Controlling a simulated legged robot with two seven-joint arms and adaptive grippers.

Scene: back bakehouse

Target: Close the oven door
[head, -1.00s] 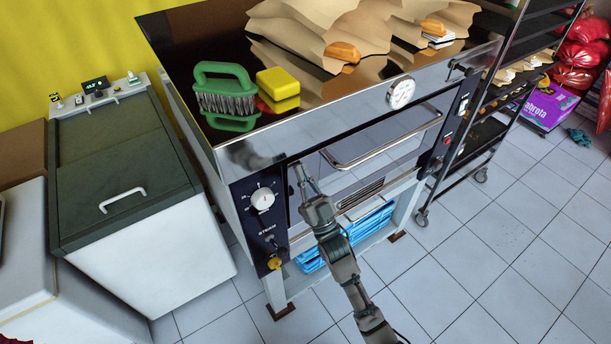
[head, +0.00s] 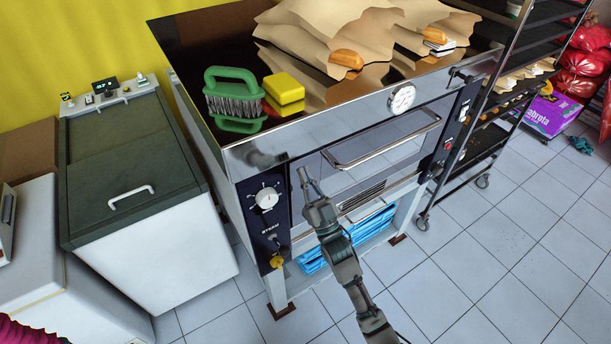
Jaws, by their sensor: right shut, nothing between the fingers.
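The oven (head: 230,185) is a steel deck oven with a dark control strip and a dial at its left. Its door (head: 372,172) has a long bar handle (head: 388,143) near the top. The door looks shut or nearly shut; I cannot tell if a narrow gap is left. My right gripper (head: 303,173) is shut and empty, pointing up at the left end of the door front, below and left of the handle. I cannot tell if it touches the door. My left gripper is out of view.
On the oven top lie a green brush (head: 235,98), a yellow sponge (head: 284,89) and brown paper with bread. A dark-lidded chest (head: 135,180) stands left and a wheeled rack (head: 480,150) right. Blue folded items (head: 350,238) lie under the oven. The tiled floor at front right is clear.

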